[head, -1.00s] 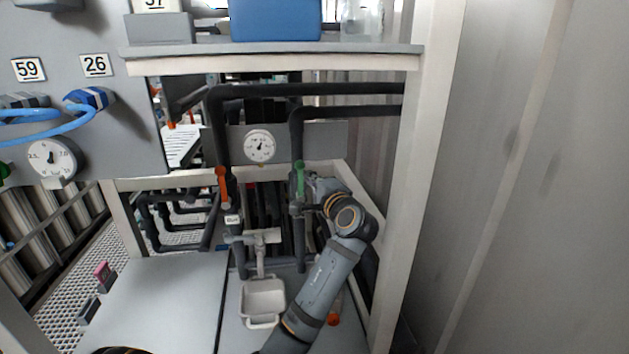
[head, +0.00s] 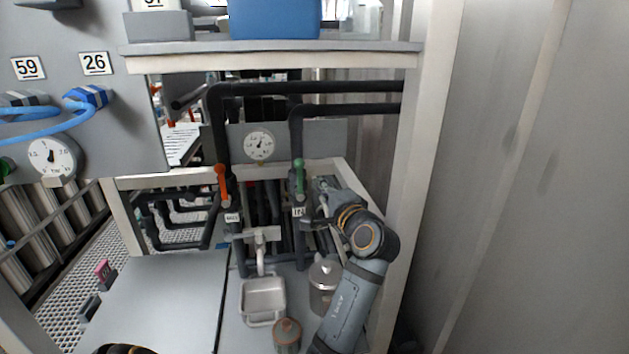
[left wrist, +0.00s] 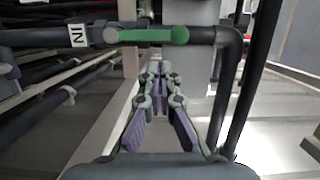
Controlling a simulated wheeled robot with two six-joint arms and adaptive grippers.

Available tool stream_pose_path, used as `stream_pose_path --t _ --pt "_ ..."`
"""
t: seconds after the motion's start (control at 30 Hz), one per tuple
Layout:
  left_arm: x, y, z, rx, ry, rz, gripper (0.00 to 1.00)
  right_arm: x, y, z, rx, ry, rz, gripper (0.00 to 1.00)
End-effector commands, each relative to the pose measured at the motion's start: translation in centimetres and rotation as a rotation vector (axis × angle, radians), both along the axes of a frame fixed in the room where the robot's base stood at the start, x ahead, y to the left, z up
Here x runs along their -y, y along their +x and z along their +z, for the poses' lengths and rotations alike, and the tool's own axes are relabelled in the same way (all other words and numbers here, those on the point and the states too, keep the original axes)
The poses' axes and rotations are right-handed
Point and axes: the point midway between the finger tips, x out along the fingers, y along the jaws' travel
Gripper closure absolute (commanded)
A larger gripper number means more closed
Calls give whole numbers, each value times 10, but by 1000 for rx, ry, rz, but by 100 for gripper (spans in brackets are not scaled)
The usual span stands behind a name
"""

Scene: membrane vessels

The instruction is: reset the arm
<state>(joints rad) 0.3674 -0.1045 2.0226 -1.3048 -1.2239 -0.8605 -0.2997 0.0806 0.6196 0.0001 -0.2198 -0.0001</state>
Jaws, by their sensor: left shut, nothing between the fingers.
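The green handle (left wrist: 152,35) lies across the top of that view, beyond the fingertips, on a dark pipe with an "IN" label (left wrist: 79,36). Whether the gripper touches the pipe is unclear. My left forearm rises from the lower right. My right gripper is not in view.
An orange valve handle (head: 222,184) stands on the left pipe. A grey tray (head: 263,299), a lidded metal pot (head: 323,284) and a brown-lidded jar (head: 287,335) stand close to my forearm. A white post (head: 428,150) is at the right. The left worktop (head: 165,300) is mostly clear.

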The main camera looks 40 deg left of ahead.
Motion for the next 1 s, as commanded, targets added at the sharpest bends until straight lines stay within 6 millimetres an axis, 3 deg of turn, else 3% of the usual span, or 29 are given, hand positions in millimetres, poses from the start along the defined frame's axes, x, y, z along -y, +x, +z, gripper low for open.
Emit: stream_pose_path --t 0.2,0.57,0.67,0.77,0.8,0.9,1.0 --pt "11 -6 0 1 0 1 100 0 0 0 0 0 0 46" --pt "11 -7 -4 0 -9 -2 100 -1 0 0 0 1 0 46" --pt "10 -10 -37 8 -92 -36 100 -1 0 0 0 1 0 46" --pt "15 -24 -107 23 -298 -96 100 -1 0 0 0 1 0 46" --pt "20 -35 -140 27 -407 -116 100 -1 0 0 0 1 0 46" --pt "41 -67 -210 20 -673 -141 100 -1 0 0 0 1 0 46" --pt "64 -100 -258 -5 -884 -130 100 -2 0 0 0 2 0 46"
